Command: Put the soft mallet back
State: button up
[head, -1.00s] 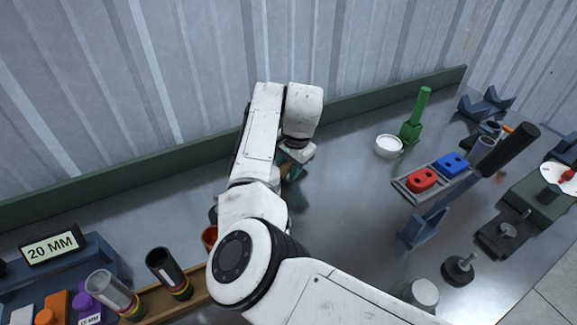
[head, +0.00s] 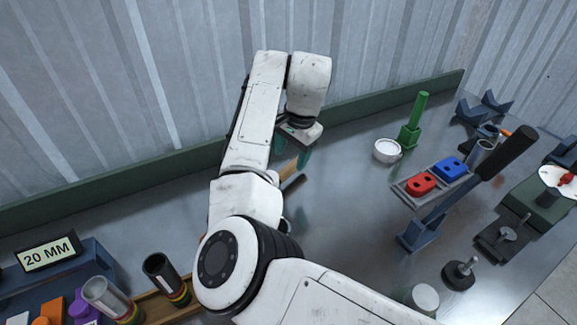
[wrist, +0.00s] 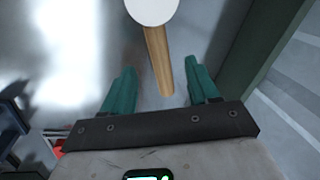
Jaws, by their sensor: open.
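The soft mallet has a pale wooden handle (wrist: 158,62) and a white head (wrist: 152,8), cut off by the top edge of the wrist view. In the head view a short piece of the wooden handle (head: 288,169) shows on the bench; my arm hides the rest. My gripper (head: 293,153) is open above the handle, with teal fingers pointing down. In the wrist view the fingers of my gripper (wrist: 162,76) stand on either side of the handle, with a gap on each side. The gripper holds nothing.
A green wall rail (head: 150,168) runs behind the mallet. A wooden rack (head: 152,305) with tubes is at lower left. Bare bench lies right of my gripper.

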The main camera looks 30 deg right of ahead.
jog(key=shift+v, duration=2.35)
